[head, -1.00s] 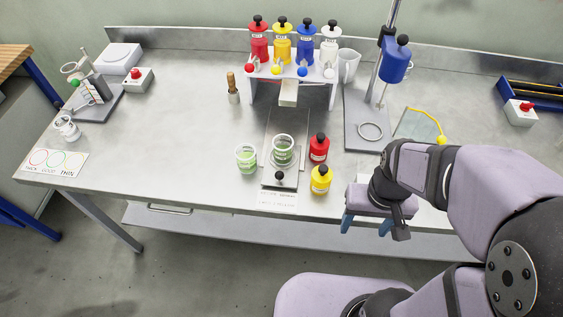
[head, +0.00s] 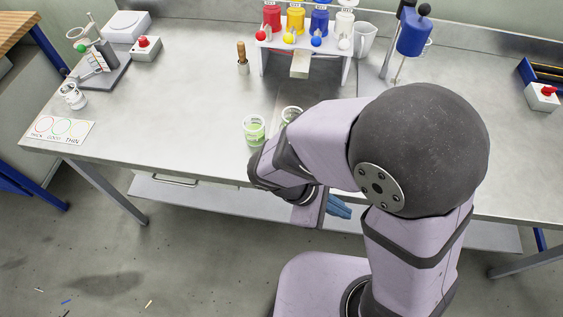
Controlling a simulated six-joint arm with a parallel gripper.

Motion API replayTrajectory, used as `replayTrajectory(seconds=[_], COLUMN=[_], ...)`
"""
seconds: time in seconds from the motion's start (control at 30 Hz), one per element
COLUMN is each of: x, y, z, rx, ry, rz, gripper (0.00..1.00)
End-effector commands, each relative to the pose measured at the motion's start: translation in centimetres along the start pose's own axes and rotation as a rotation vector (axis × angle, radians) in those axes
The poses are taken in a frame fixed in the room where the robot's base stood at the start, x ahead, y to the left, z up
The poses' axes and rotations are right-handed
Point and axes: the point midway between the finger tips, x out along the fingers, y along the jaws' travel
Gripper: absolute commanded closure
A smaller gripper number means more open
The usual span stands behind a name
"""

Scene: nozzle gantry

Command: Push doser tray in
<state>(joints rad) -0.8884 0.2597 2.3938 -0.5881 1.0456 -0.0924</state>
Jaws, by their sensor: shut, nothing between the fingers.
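The doser tray (head: 287,98) is a grey strip on the bench below the rack of coloured bottles. Only its back part shows. Its front end and knob are hidden behind my arm. A clear cup (head: 291,112) with green contents stands on it, partly covered by my arm. My gripper (head: 340,207) is at the front edge of the bench, to the right of and nearer than the tray line. Its blue fingers are shut and empty. I cannot see it touching anything.
A second green cup (head: 254,128) stands left of the tray, close to my arm. The bottle rack (head: 305,45) spans the tray's back end. A brush in a holder (head: 242,62) stands further left. The bench's left middle is clear. Loose red and yellow bottles are hidden now.

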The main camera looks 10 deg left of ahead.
Motion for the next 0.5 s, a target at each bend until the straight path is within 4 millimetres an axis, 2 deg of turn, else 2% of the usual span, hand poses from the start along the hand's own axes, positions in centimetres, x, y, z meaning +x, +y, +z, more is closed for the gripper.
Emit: replayTrajectory(seconds=[0.1,0.27,0.4,0.5], x=[-1.3,-4.4,-7.8,-10.1], y=[0.4,0.5,-0.5,-1.6], z=[-2.7,-6.7,-10.1,-11.3], rx=[-0.238,-0.511,-0.705,-0.804], ry=[-0.073,-0.163,-0.238,-0.304], rz=[0.197,0.482,0.735,0.889], gripper=[1.0,1.0,1.0,1.0])
